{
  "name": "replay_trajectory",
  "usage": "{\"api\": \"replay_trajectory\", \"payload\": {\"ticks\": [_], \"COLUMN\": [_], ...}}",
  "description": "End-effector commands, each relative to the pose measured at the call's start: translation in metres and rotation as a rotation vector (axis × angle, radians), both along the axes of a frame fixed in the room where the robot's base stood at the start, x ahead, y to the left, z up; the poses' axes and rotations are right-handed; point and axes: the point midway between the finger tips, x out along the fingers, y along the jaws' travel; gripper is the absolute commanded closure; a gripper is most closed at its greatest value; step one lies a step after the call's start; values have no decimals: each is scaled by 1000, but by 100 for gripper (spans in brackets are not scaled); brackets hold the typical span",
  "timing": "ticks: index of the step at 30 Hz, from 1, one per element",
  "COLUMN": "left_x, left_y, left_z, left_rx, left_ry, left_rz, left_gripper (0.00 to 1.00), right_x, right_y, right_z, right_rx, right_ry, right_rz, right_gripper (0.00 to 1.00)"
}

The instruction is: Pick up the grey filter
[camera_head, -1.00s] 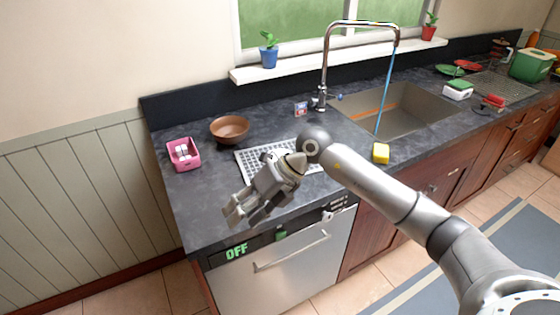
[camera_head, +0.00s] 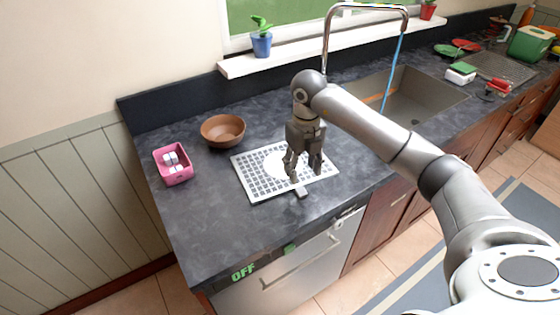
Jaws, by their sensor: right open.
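A pale round piece (camera_head: 277,163) lies on a light perforated mat (camera_head: 258,184) on the dark counter. A small grey piece (camera_head: 301,191) shows at the mat's front edge and looks like a handle. These may be the grey filter; I cannot tell whether they are joined, as my fingers cover the space between. My right gripper (camera_head: 304,176) points down over the mat with its fingers apart and nothing seen between them. I cannot tell whether its tips touch anything. My left gripper is not in view.
A brown bowl (camera_head: 222,130) and a pink holder (camera_head: 173,164) stand left of the mat. The sink (camera_head: 425,98) and tall faucet (camera_head: 326,35) are behind my right arm. The counter's front left is clear, above the dishwasher (camera_head: 290,270).

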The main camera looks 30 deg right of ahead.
Motion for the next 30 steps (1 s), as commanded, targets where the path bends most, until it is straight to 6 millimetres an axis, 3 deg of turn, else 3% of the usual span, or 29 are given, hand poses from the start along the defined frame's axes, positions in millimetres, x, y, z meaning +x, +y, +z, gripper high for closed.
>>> {"api": "replay_trajectory", "payload": {"ticks": [6, 9, 13, 21, 30], "left_x": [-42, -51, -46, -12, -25], "left_y": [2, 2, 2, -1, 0], "left_z": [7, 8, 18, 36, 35], "left_rx": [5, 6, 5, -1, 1], "left_ry": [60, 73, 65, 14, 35], "left_rz": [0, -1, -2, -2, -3], "left_gripper": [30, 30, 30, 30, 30], "right_x": [-1, -1, -2, -3, -3], "right_y": [0, 0, 0, -2, -2], "right_z": [-28, -33, -44, -79, -85], "right_rx": [1, 1, 2, 3, 2], "right_ry": [3, 0, 4, 2, -1], "right_rz": [1, 1, 1, 2, 2], "right_gripper": [50, 50, 50, 50, 50]}}
